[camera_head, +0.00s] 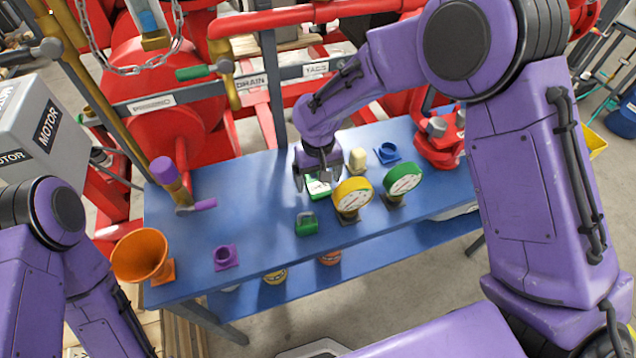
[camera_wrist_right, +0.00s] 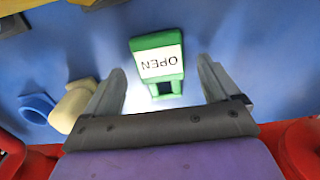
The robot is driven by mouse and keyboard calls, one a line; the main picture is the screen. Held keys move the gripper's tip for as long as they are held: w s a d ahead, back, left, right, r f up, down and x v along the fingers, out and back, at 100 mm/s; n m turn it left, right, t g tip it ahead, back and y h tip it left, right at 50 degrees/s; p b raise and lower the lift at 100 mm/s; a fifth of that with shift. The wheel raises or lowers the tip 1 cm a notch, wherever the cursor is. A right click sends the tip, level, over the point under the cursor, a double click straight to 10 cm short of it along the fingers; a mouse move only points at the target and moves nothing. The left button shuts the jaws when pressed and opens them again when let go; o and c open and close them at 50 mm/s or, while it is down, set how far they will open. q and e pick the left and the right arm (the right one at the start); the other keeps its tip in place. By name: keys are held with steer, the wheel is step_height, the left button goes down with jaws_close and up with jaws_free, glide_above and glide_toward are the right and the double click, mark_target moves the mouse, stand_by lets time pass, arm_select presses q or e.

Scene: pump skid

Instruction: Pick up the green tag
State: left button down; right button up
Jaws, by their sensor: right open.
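The green tag (camera_head: 318,188) has a white face and lies on the blue bench, partly hidden by my right gripper in the head view. In the right wrist view the green tag (camera_wrist_right: 157,62) reads "OPEN" upside down and has a square opening at its near end. My right gripper (camera_head: 318,182) is open above it. In the right wrist view the fingers of the right gripper (camera_wrist_right: 160,85) stand on either side of the tag, with a gap on each side. My left arm shows at the lower left of the head view, but its gripper is out of view.
The blue bench (camera_head: 260,175) also carries a yellow gauge (camera_head: 352,195), a green gauge (camera_head: 402,178), a green padlock (camera_head: 306,224), a cream block (camera_head: 357,159), a blue ring part (camera_head: 387,152), a purple part (camera_head: 226,257) and an orange funnel (camera_head: 141,255). Red piping stands behind.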

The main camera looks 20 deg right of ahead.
mark_target(318, 184)
steer(key=shift+f, duration=0.65)
steer(key=c, duration=1.1)
steer(key=shift+r, duration=0.1)
steer(key=shift+c, duration=0.2)
step_height(318, 184, up, 10)
steer(key=shift+b, duration=0.45)
